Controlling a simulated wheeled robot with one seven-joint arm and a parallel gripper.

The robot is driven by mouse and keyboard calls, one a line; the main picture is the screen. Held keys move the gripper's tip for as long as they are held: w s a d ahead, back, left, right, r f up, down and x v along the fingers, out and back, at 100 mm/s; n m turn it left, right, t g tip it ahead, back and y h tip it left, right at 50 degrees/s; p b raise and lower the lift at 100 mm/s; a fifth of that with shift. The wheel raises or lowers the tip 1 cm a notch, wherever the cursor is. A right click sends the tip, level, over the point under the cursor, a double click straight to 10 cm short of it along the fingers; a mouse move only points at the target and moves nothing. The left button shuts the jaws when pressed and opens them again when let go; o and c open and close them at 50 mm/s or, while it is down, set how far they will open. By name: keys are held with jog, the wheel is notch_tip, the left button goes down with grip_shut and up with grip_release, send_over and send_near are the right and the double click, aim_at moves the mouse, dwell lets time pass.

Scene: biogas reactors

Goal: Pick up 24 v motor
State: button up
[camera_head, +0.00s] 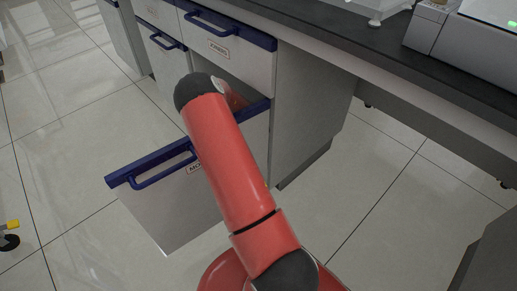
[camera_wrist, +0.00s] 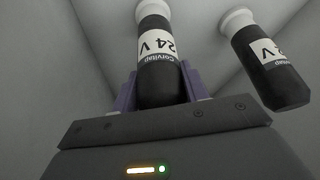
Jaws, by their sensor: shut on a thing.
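A black cylindrical 24 V motor (camera_wrist: 158,80) with a white label and pale end sits between the fingers of my gripper (camera_wrist: 158,92) in the wrist view. My gripper is shut on it, with the purple fingers on either side. A second, similar motor (camera_wrist: 264,62) with a 24 V label is to the right in the wrist view, apart from the gripper. In the head view, my red arm reaches into the open lower drawer (camera_head: 165,215); the gripper and motors are hidden there.
The drawer's pale inner walls (camera_wrist: 225,20) surround the motors. The tiled floor (camera_head: 60,110) on the left is mostly clear.

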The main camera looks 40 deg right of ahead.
grip_shut()
jog(key=shift+r, duration=0.1)
